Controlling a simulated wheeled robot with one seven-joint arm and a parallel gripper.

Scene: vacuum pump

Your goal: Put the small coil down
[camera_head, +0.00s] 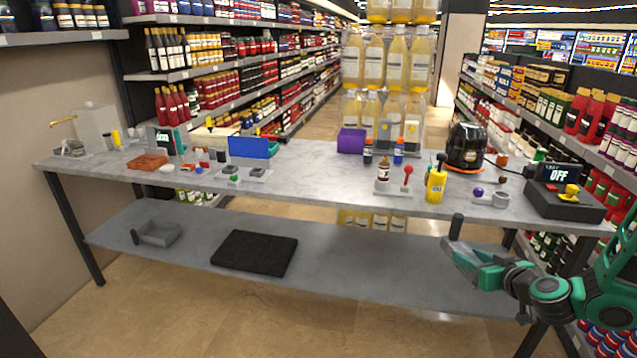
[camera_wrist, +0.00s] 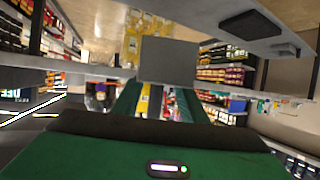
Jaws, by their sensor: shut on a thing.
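My gripper (camera_head: 459,247) is in front of the table at the right, below the tabletop's front edge. I take this to be the small coil; no windings can be made out. The cylinder is in the air, apart from the tabletop. In the wrist view a flat grey block (camera_wrist: 168,60) beyond the green fingers fills the middle, and the cylinder cannot be made out there.
The grey tabletop (camera_head: 330,182) holds a yellow bottle (camera_head: 436,186), a grey ring-shaped piece (camera_head: 501,199), a purple ball (camera_head: 478,192) and a black box with an OFF display (camera_head: 563,200). The lower shelf (camera_head: 340,268) bears a black mat (camera_head: 254,252) and a grey tray (camera_head: 158,234); its middle is clear.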

